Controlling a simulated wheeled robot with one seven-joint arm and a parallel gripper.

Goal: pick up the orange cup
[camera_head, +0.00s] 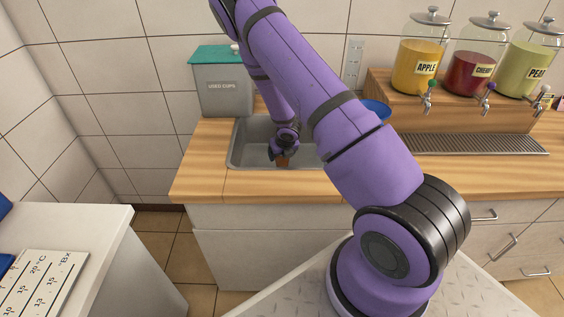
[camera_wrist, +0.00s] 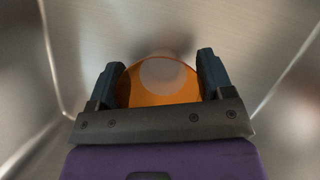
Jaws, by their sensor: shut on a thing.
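The orange cup (camera_wrist: 160,97) shows between the two dark fingers of my gripper (camera_wrist: 158,88) in the wrist view. The gripper is shut on it, one finger on each side. In the head view a small part of the orange cup (camera_head: 283,161) shows below my gripper (camera_head: 279,153), inside the metal sink (camera_head: 240,160). My arm hides part of the sink. I cannot tell from these frames whether the cup touches the sink floor.
A grey bin labelled "USED CUPS" (camera_head: 223,88) with a teal lid stands behind the sink. Dispensers for apple (camera_head: 418,60), cherry (camera_head: 471,68) and pear (camera_head: 527,68) stand at the right. A blue bowl-like thing (camera_head: 377,108) is partly hidden by my arm. The wooden counter (camera_head: 203,150) surrounds the sink.

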